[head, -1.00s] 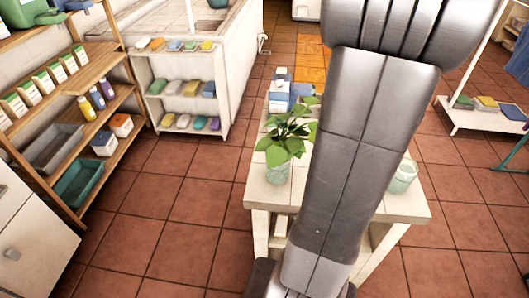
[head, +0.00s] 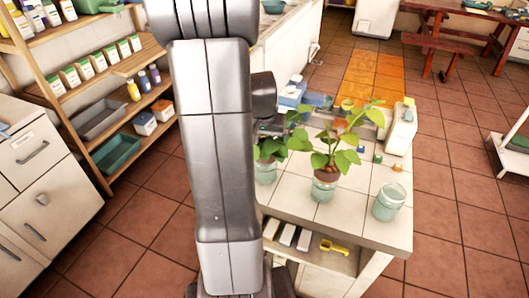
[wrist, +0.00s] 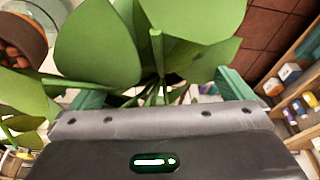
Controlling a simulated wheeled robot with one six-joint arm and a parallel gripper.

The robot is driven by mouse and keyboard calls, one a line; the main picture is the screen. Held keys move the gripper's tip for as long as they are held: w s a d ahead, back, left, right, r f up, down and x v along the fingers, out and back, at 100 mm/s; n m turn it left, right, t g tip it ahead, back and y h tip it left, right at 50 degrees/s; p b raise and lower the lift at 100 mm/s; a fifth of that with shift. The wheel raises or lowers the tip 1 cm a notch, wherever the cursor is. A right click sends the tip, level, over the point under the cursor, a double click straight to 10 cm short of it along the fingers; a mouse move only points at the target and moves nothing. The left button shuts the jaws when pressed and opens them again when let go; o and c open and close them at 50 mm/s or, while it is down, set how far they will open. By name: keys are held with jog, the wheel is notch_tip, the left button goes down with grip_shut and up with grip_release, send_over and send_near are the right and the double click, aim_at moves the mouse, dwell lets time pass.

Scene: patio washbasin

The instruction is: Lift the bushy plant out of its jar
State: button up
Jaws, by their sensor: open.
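A leafy plant (head: 269,148) stands in a glass jar (head: 266,173) at the table's left side, partly hidden behind my arm. Its broad leaves (wrist: 95,45) and stems fill the wrist view. My gripper (wrist: 160,92) is open, with its teal fingers on either side of the stems; whether they touch is unclear. A second, taller plant (head: 345,160) with a brown root ball sits in another jar (head: 324,187) to the right. I cannot tell for sure which is the bushy one, but my gripper is at the left plant.
A glass jar (head: 389,203) without a plant stands at the table's (head: 350,228) right front. A whitish container (head: 401,128) and small coloured blocks are behind. A shelf rack (head: 150,95) stands at the left. Tiled floor is clear between.

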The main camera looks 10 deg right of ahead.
aim_at(265, 146)
jog(key=shift+w+a+f, duration=0.15)
jog(key=shift+a+f, duration=0.05)
jog(key=shift+f, duration=0.35)
jog(key=shift+p+x, duration=0.55)
jog(key=shift+x, duration=2.05)
jog(key=shift+d, duration=0.15)
jog(key=shift+r, duration=0.1)
jog(key=c, duration=1.2)
